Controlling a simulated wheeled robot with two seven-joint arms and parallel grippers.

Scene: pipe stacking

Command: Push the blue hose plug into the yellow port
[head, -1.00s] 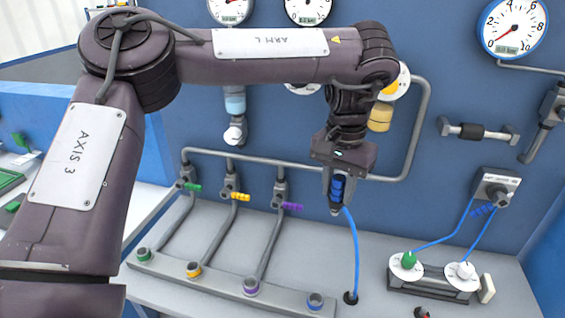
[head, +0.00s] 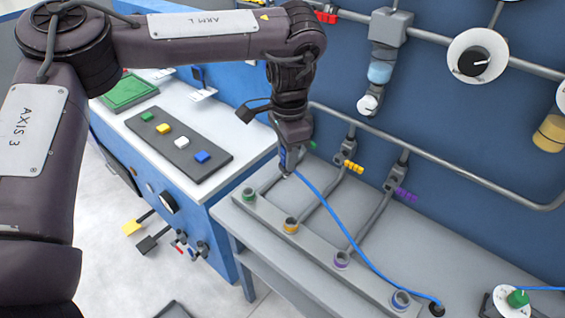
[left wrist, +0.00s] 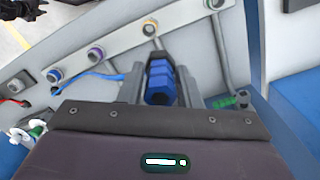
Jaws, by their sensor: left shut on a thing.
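My left gripper (head: 286,168) is shut on the blue hose plug (left wrist: 160,82), which shows between its fingers in the left wrist view. In the head view the plug is mostly hidden by the gripper. A blue hose (head: 352,238) runs from it down to the right. The yellow port (head: 291,226) is an open ring on the grey strip, between the green port (head: 249,195) and the purple port (head: 342,260). It also shows in the left wrist view (left wrist: 150,28), beyond the plug and apart from it. The gripper is above and behind the strip. My right gripper is not seen.
The blue-ringed port (head: 401,300) is at the strip's near end. Grey pipes with a yellow handle (head: 353,167) and a purple handle (head: 405,195) rise behind the strip. A white bench with a button panel (head: 174,142) stands at the left.

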